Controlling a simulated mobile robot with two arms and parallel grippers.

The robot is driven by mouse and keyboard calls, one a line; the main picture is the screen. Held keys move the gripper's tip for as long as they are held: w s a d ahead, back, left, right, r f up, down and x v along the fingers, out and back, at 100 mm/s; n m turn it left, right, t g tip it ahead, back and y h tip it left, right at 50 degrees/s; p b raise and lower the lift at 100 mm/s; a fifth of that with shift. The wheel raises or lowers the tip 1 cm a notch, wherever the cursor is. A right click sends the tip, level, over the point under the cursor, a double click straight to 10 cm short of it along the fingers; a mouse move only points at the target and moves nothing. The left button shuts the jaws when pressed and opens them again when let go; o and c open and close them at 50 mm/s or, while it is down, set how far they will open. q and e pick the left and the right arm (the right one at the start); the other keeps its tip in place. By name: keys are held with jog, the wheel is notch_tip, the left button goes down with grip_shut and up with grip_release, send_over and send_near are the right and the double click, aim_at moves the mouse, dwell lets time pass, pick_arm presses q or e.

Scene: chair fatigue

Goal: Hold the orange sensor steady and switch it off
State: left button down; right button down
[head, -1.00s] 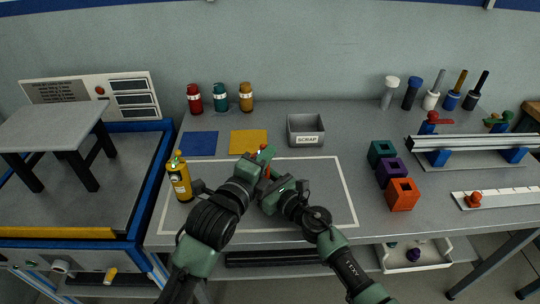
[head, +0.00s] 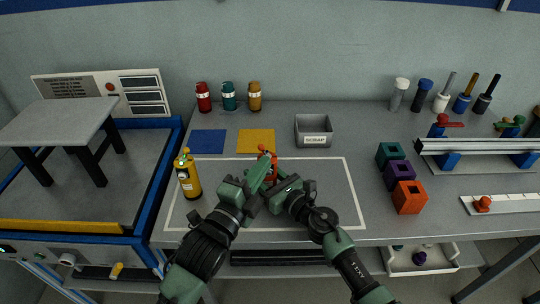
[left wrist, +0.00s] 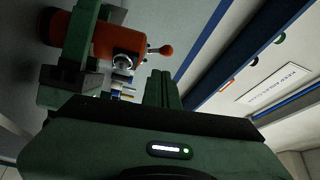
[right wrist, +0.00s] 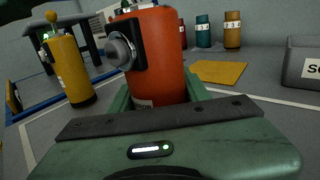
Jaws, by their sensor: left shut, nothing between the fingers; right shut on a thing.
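The orange sensor (head: 274,172) stands in the white-outlined area of the bench, partly hidden by my grippers in the head view. In the right wrist view the orange sensor (right wrist: 163,60) is upright, with a black plate and a round grey knob (right wrist: 120,49) on its left side. My right gripper (head: 275,187) is shut on its lower body. My left gripper (head: 262,172) is shut and empty, close beside the sensor. In the left wrist view its closed fingertips (left wrist: 161,82) are apart from the orange body (left wrist: 112,38), near a short stalk with an orange ball (left wrist: 166,49).
A yellow sensor (head: 188,177) stands left of my left gripper. A grey scrap bin (head: 314,131), blue mat (head: 208,142) and yellow mat (head: 256,141) lie behind. Coloured blocks (head: 408,197) stand to the right. The outlined area is clear right of the grippers.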

pick_arm(q)
jog(key=v, duration=0.5)
jog(key=shift+s+f, duration=0.3)
pick_arm(e)
jog(key=c, duration=0.6)
grip_release()
jog(key=shift+s+d, duration=0.1)
